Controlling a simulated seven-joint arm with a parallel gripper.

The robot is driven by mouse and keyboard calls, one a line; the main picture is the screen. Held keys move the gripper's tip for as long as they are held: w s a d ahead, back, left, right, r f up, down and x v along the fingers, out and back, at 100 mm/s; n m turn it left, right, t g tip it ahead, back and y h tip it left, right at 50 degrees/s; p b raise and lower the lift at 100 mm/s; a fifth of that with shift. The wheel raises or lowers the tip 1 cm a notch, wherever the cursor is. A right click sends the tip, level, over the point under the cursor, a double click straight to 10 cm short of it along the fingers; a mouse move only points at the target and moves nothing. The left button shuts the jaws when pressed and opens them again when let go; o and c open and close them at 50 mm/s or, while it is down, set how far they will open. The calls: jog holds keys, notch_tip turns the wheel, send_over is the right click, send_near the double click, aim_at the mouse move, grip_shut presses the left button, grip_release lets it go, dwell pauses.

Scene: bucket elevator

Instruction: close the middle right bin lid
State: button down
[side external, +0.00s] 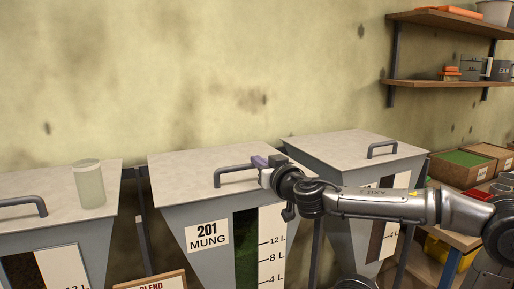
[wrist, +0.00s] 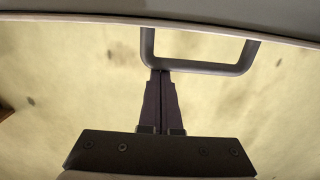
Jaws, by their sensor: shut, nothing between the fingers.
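A grey bin labelled 201 MUNG (side external: 207,235) stands in the middle of the side view. Its pale lid (side external: 195,165) lies flat across the top and looks closed. The lid's dark bar handle (side external: 217,178) also shows in the wrist view (wrist: 200,67). My gripper (side external: 259,162) is over the right part of this lid, at the handle's right end. In the wrist view my gripper's fingertips (wrist: 161,72) are together at the handle's bar, with nothing between them. I cannot tell whether they touch it.
A right-hand bin has a flat lid (side external: 345,146) with a handle (side external: 382,147). The left bin's flat lid (side external: 40,186) carries a frosted cup (side external: 89,184). Shelves (side external: 450,80) hang at upper right. The air above the lids is clear.

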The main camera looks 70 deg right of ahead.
jog(key=shift+a+f, duration=0.1)
jog(key=shift+f, duration=1.55)
jog(key=r, duration=0.6)
jog(key=shift+s+a+r, duration=0.3)
jog(key=s+a+f, duration=0.4)
jog(key=f, duration=0.3)
jog(key=shift+s+a, duration=0.25)
jog(key=shift+s, duration=0.15)
jog(key=shift+f, duration=0.1)
jog(key=shift+d, duration=0.1)
